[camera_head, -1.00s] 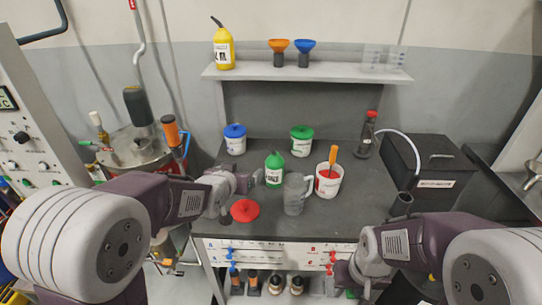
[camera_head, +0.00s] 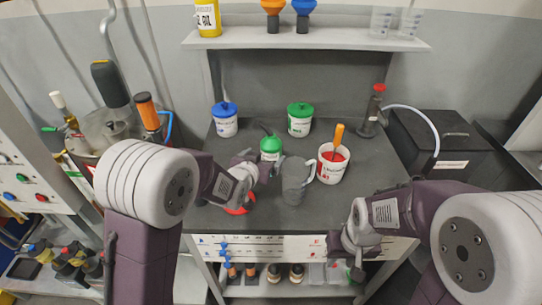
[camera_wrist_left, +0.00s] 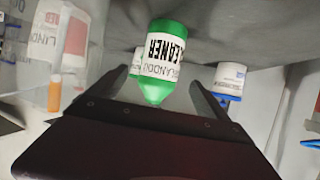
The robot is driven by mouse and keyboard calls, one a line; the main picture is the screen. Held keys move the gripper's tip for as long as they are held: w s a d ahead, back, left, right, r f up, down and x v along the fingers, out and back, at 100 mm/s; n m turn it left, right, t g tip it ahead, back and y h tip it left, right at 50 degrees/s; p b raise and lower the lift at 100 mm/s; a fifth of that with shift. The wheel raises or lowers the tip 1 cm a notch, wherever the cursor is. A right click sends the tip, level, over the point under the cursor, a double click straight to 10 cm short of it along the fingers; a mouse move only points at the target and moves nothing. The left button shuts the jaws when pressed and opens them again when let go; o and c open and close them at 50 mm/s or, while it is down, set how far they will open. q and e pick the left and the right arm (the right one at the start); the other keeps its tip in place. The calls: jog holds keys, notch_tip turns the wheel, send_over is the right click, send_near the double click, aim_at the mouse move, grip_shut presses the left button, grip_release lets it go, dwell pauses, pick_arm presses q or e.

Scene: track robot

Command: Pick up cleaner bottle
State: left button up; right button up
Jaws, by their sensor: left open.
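The cleaner bottle (camera_head: 271,148) is green with a white label and stands upright on the grey bench, behind a clear grey jug. Its lower part is partly hidden by my left gripper (camera_head: 262,168) in the head view. In the left wrist view the cleaner bottle (camera_wrist_left: 166,58) appears upside down, its label reading CLEANER. There my left gripper (camera_wrist_left: 160,92) is open, with a finger on either side of the bottle's narrow end; contact is not visible. My right gripper (camera_head: 343,240) is low at the bench's front edge; its jaws are unclear.
The grey jug (camera_head: 295,182) stands close right of the bottle, beside a white tub (camera_head: 333,163) holding an orange-handled tool. A blue-lidded tub (camera_head: 225,120) and a green-lidded tub (camera_head: 300,120) stand behind. A red funnel (camera_head: 240,205) lies under my left gripper.

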aim_at(271, 135)
pick_arm(q)
jog(key=shift+w+d+f, duration=0.15)
jog(key=shift+w+d, duration=0.1)
jog(key=shift+w, duration=0.4)
jog(key=shift+x, duration=3)
jog(key=shift+s, duration=0.1)
jog(key=c, duration=0.4)
grip_shut()
jog(key=shift+r, duration=0.2)
notch_tip(271, 135, up, 10)
jog(key=shift+f+p, duration=0.1)
jog(key=shift+p, duration=0.6)
